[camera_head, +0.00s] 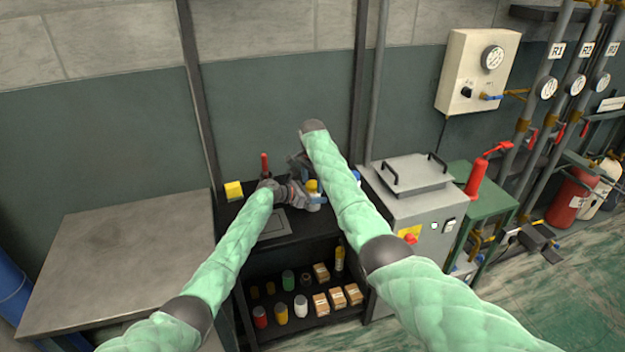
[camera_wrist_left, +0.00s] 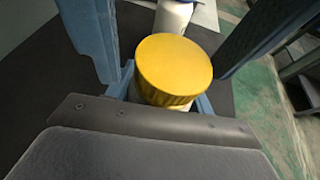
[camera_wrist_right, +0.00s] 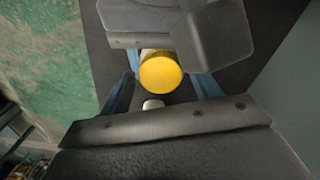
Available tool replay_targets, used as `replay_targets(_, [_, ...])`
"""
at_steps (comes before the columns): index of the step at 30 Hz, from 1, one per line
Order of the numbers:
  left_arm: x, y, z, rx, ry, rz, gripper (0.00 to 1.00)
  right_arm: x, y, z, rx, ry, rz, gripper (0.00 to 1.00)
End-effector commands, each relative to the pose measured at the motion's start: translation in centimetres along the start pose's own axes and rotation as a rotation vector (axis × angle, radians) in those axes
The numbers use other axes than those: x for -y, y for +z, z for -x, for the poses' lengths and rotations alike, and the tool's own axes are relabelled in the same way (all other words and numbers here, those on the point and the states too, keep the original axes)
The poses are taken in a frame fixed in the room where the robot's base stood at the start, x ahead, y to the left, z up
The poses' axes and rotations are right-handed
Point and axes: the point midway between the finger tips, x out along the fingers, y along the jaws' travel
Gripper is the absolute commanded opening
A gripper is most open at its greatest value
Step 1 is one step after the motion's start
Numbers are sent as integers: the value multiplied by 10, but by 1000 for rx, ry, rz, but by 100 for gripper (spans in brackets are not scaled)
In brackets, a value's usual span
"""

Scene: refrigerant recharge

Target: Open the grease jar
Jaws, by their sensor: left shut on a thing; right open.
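The grease jar has a round yellow lid (camera_wrist_left: 174,68), which is on top of it. The lid also shows in the right wrist view (camera_wrist_right: 160,73) and, small, in the head view (camera_head: 313,186). My left gripper (camera_wrist_left: 168,98) is shut on the jar's body below the lid. Most of the body is hidden by the lid and the gripper. My right gripper (camera_wrist_right: 165,92) is open, with its fingers apart near the lid. In the head view both grippers are close together over the black cart's top, and my arms partly hide them.
A white bottle (camera_wrist_left: 174,16) stands close behind the jar. The black cart (camera_head: 330,240) has a lower shelf with bottles and small boxes. A grey machine (camera_head: 410,205) stands at the right.

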Motion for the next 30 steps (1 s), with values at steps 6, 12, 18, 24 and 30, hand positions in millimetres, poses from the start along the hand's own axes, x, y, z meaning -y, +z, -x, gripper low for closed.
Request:
replay_targets(6, [0, 1, 0, 1, 0, 0, 0, 0, 0, 0, 0, 0, 0, 43])
replay_targets(12, [0, 1, 0, 1, 0, 0, 0, 0, 0, 0, 0, 0, 0, 17])
replay_targets(18, [0, 1, 0, 1, 1, 0, 0, 0, 0, 0, 0, 1, 76, 17])
replay_targets(24, [-1, 1, 0, 1, 1, 0, 0, 0, 0, 0, 0, 1, 253, 17])
replay_targets(30, [-1, 1, 0, 1, 1, 0, 0, 0, 0, 0, 1, 1, 294, 17])
